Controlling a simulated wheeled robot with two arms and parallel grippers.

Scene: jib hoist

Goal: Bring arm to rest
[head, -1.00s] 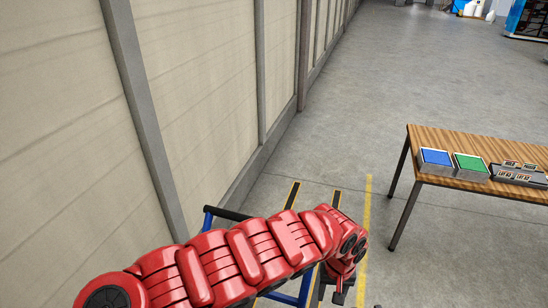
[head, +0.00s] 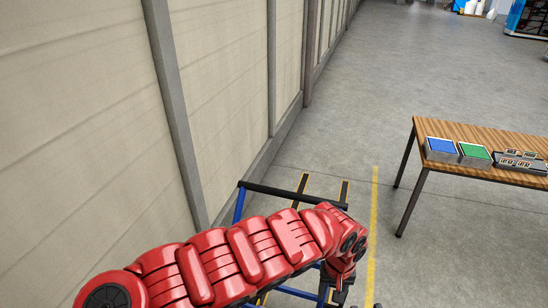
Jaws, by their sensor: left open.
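My red left arm reaches in from the bottom left. It bends downward near the bottom middle. My left gripper (head: 338,297) is small and dark below the wrist, partly cut off by the bottom edge. It is open, and I see nothing between its fingers. My right gripper is out of view.
A blue-framed cart (head: 239,205) with a black handle bar stands behind and under my arm, partly hidden by it. A beige panelled wall (head: 100,120) runs along the left. A wooden table (head: 440,128) at right holds a blue-topped box (head: 441,146), a green-topped box (head: 475,152) and a grey button panel (head: 520,160). Open floor lies beyond.

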